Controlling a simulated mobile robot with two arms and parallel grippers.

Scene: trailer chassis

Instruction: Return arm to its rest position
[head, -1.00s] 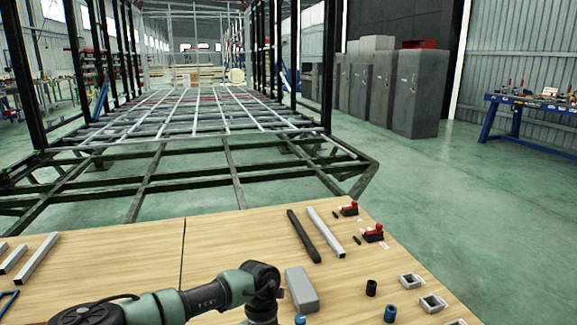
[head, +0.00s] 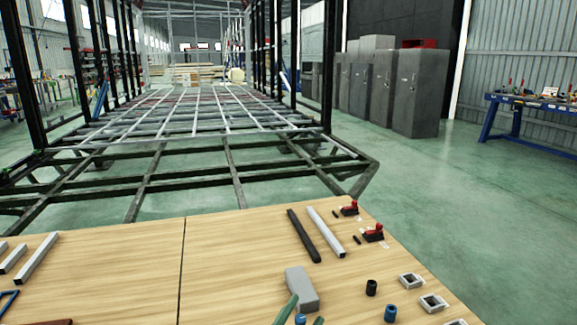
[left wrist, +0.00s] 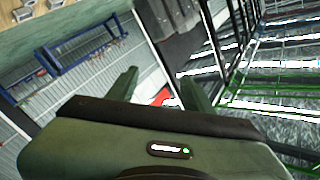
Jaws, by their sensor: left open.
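My left gripper (head: 306,307) shows at the bottom edge of the head view as two green fingers, spread apart. One finger overlaps the lower left of a grey block (head: 301,285) in the picture; I cannot tell whether they touch. In the left wrist view the two green fingers of the left gripper (left wrist: 160,82) stand wide apart with nothing between them. The rest of the left arm is mostly out of the head view. My right gripper is in neither view.
The wooden table (head: 130,265) bears a black bar (head: 303,236), a light bar (head: 326,231), red-topped clamps (head: 373,232), a blue cylinder (head: 390,312) and square metal pieces (head: 411,281). The trailer chassis (head: 180,187) stands beyond. The table's middle is clear.

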